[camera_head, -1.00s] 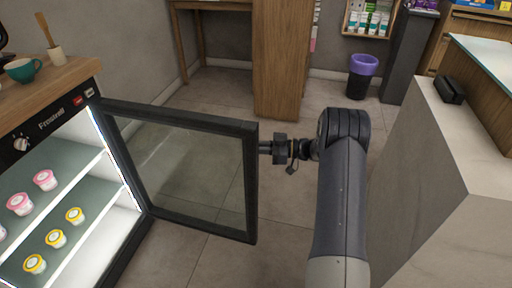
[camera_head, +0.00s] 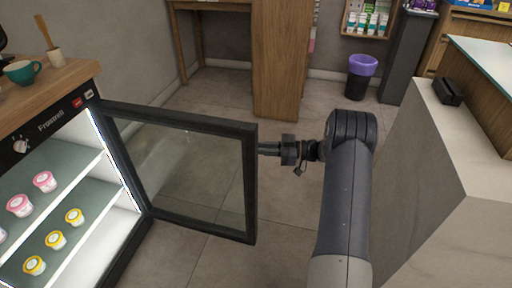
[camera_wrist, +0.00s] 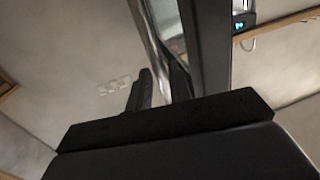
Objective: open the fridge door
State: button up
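The fridge door (camera_head: 185,178), a glass pane in a dark frame, stands wide open, swung out from the lit fridge (camera_head: 122,165) on the left. My gripper (camera_head: 262,148) is at the door's free edge in the head view, its fingertips close to or touching the frame. Whether they touch, and how far apart they are, cannot be made out. In the wrist view, a dark finger (camera_wrist: 140,92) stands left of the dark door frame (camera_wrist: 206,45). A shiny strip runs beside the frame.
Pink-lidded and yellow-lidded cups (camera_head: 56,239) sit on the fridge shelves. A wooden counter (camera_head: 60,85) with a teal cup (camera_head: 22,72) tops the fridge. A pale counter (camera_head: 440,160) stands right of my arm. A bin (camera_head: 361,76) stands behind. Floor between door and counter is clear.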

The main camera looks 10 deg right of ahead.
jog(key=v, duration=0.7)
jog(key=shift+d+p, duration=0.3)
jog(key=shift+p, duration=0.15)
jog(key=shift+s, duration=0.1)
jog(key=b+x, duration=0.1)
jog(key=x, duration=0.9)
jog(key=shift+a+b, duration=0.35)
jog(key=shift+a, duration=0.05)
jog(key=shift+s, duration=0.1)
